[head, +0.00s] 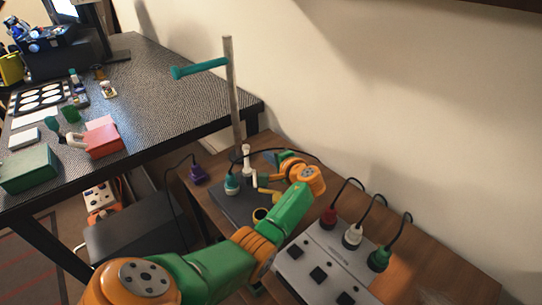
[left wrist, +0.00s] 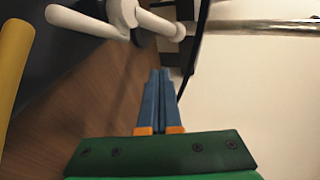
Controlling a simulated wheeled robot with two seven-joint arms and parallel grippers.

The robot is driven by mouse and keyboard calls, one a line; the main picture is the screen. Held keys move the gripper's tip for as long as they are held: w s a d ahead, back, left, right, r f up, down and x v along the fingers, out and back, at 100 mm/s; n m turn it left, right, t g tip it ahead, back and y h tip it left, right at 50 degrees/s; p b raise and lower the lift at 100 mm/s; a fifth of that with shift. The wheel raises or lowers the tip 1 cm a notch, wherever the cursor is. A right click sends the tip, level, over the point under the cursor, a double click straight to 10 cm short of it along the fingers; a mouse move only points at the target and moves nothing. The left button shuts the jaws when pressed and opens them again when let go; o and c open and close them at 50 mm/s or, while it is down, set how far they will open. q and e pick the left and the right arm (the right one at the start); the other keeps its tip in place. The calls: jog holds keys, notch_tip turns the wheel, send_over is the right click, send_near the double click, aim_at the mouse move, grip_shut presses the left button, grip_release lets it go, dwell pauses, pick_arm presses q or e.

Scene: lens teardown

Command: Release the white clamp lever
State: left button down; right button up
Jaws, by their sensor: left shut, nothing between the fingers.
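The white clamp lever (head: 247,158) stands on the dark base plate (head: 228,208) near the foot of the metal post. White lever parts also show at the top of the left wrist view (left wrist: 85,20). My left gripper (head: 267,157) is just right of the lever in the head view, partly hidden by its own wrist. In the left wrist view its blue fingers (left wrist: 160,75) are together and empty, with a visible gap to the white parts. My right gripper is not in view.
The tall metal post (head: 233,95) carries a teal arm (head: 200,68). A teal-topped piece (head: 232,184) and a yellow tube (left wrist: 12,65) stand close by. A grey box (head: 320,262) with red, white and green plugs is at right. The wall is close behind.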

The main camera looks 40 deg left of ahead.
pick_arm(q)
jog(key=w+d+r+b, duration=0.1)
jog(key=w+d+r, duration=0.1)
jog(key=d, duration=0.7)
jog(key=shift+d+r, duration=0.15)
jog(key=shift+r, duration=0.6)
jog(key=shift+w, duration=0.1)
